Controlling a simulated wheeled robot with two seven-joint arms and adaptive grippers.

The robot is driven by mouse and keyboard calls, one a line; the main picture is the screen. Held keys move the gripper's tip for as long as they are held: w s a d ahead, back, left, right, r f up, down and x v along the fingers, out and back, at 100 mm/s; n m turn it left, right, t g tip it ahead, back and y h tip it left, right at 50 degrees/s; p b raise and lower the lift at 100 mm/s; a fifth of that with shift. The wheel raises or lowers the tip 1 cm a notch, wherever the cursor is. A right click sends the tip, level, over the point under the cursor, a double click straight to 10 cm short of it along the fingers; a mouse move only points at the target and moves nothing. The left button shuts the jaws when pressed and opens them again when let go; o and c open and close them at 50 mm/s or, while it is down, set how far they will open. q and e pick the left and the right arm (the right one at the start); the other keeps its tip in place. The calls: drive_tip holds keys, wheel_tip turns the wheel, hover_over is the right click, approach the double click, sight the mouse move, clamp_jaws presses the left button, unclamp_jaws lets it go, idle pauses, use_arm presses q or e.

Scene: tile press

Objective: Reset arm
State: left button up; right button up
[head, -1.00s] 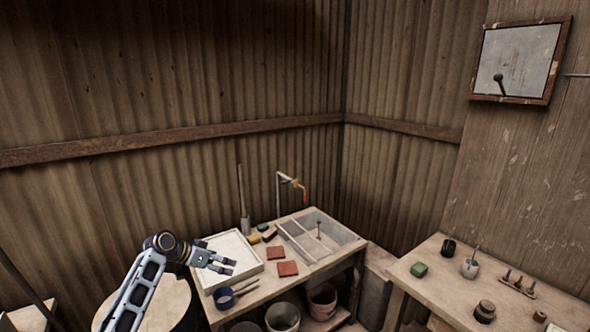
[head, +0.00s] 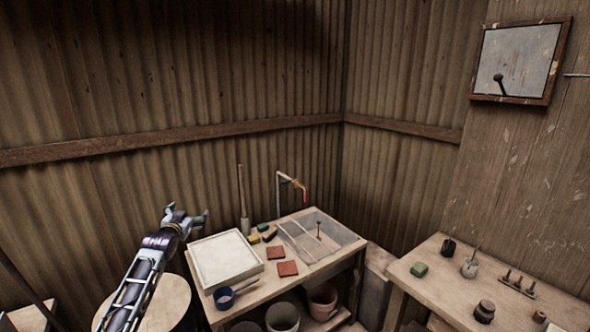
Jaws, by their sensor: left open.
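My left gripper (head: 188,217) is raised at the left, in front of the corrugated wall and just beyond the far left corner of the white tray. Its fingers are spread and nothing is between them. My left arm comes up from the bottom left. My right gripper is not in the head view. The white tray (head: 226,258) lies empty on the left part of the wooden bench. Two reddish tiles (head: 275,253) lie flat to the right of the tray.
A blue cup (head: 224,297) stands at the front edge. Buckets (head: 282,317) are below. A round-topped stand (head: 163,303) is under my left arm. A second table (head: 445,293) with small items is at right.

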use_arm(q)
wheel_tip(320, 180, up, 5)
drive_tip(key=t, duration=0.2)
drive_tip(key=s+d+f+g, duration=0.15)
drive_tip(key=s+f, duration=0.35)
drive_tip(key=f, duration=1)
drive_tip(key=s+d+f+g, duration=0.1)
drive_tip(key=s+f+g, duration=0.3)
drive_tip(key=f, duration=1.1)
drive_tip(key=s+d+f+g, duration=0.1)
drive_tip(key=s+f, duration=0.5)
drive_tip(key=f, duration=0.9)
drive_tip(key=s+d+f+g, duration=0.3)
drive_tip(key=s+f+g, duration=0.2)
drive_tip(key=s+f, duration=1.5)
drive_tip(key=s+d+f+g, duration=0.2)
drive_tip(key=s+f, duration=0.3)
drive_tip(key=s, duration=0.9)
drive_tip(key=s+d+f+g, duration=0.2)
drive_tip(key=s+f, duration=0.3)
drive_tip(key=s, duration=0.9)
drive_tip(key=s+d+f+g, duration=0.2)
drive_tip(key=s+f, duration=0.3)
drive_tip(key=s, duration=0.9)
drive_tip(key=shift+s+f+h, duration=0.15)
drive_tip(key=shift+f+h, duration=0.05)
drive_tip(key=shift+h, duration=0.2)
drive_tip(key=shift+d, duration=0.1)
